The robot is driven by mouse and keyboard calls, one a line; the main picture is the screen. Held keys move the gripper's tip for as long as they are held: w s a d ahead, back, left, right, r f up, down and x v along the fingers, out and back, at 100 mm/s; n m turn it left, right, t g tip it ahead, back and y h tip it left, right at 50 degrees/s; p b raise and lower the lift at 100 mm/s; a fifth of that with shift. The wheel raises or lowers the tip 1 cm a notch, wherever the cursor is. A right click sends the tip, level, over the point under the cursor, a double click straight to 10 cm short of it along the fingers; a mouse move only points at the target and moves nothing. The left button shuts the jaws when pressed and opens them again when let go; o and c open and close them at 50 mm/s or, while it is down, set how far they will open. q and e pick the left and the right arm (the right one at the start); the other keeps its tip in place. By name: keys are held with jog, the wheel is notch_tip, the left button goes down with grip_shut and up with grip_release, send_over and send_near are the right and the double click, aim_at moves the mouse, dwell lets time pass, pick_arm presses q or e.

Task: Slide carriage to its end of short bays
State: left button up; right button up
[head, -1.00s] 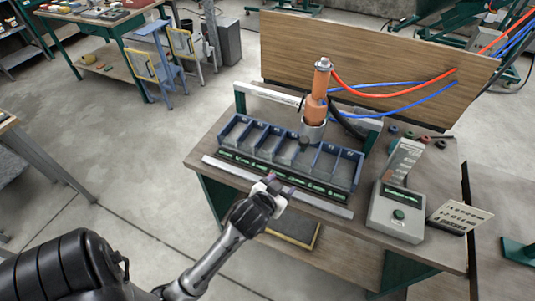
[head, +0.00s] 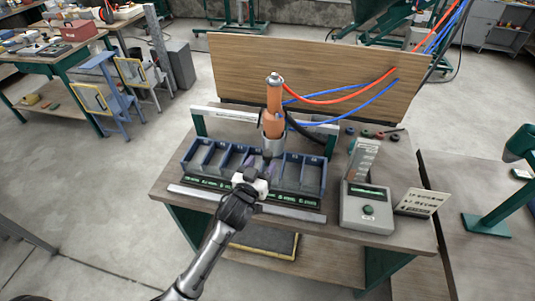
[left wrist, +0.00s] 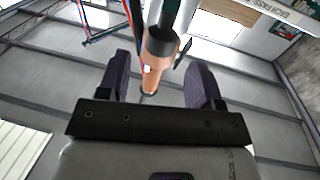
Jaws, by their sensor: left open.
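The carriage with its orange spray head (head: 274,103) stands upright over the blue-grey row of bays (head: 205,158), a little right of the row's middle. The pale rail (head: 222,115) runs behind the bays. Bay labels are too small to read. My left gripper (head: 262,170) is open and empty in front of the bays, below the spray head. In the left wrist view, the orange nozzle (left wrist: 157,50) shows beyond and between the two open fingers; I see no contact. My right gripper is not in view.
A control box (head: 367,208) with a green button and a sign card (head: 416,202) stand right of the bays. Red and blue hoses (head: 345,95) run from the spray head past a wooden backboard (head: 225,65). A metal strip (head: 290,211) lies along the bays' front.

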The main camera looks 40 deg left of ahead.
aim_at(265, 158)
pick_arm(q)
jog(key=shift+x, duration=2.6)
grip_shut()
